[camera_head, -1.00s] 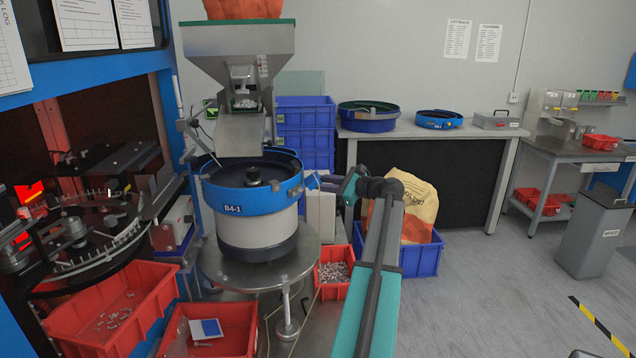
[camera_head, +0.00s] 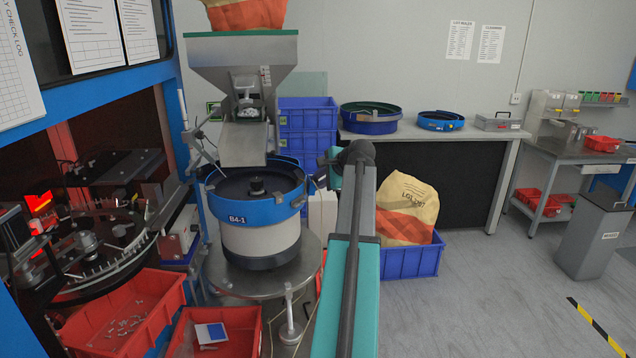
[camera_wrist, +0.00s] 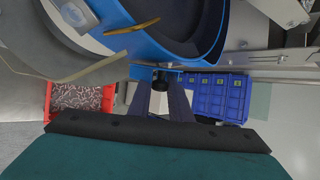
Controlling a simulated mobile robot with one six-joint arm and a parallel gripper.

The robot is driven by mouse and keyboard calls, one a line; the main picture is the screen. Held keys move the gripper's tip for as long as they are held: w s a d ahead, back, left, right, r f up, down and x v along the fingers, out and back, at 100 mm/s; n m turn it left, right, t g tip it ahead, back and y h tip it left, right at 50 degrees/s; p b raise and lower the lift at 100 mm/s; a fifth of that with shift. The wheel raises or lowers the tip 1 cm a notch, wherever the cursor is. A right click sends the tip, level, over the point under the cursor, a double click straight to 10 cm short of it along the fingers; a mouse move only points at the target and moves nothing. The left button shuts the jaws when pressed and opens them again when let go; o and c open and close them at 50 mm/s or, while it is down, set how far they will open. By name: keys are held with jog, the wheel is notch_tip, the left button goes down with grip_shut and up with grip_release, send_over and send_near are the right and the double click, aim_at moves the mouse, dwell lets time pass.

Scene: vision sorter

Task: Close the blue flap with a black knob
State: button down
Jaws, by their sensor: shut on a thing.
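The blue feeder bowl (camera_head: 245,216) marked B4-1 stands on a round metal plate, and its blue rim also fills the top of the wrist view (camera_wrist: 190,52). In the wrist view the black knob (camera_wrist: 160,82) sits between the tips of my gripper (camera_wrist: 162,88), which is shut on it. A small part of the blue flap (camera_wrist: 142,73) shows behind the knob, beside the bowl's rim. In the head view my gripper is at the right side of the bowl, largely hidden by my arm. The flap's exact angle is hard to tell.
Blue crates (camera_head: 306,122) stand behind the bowl. A blue crate (camera_head: 410,262) with a sack stands to the right. Red bins (camera_head: 140,340) are below left, and a red bin of small parts (camera_wrist: 80,98) shows in the wrist view.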

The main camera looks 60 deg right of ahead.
jog(key=shift+w+a+r+n+g+h, duration=0.15)
jog(key=shift+n+g+h, duration=0.15)
jog(key=shift+g+h, duration=0.1)
dwell(0.3)
jog(key=c, duration=1.9)
grip_release()
jog(key=shift+r, duration=0.1)
jog(key=b+v, duration=0.3)
jog(key=v, duration=1)
jog(key=shift+s+r, duration=0.2)
jog(key=shift+a, duration=0.15)
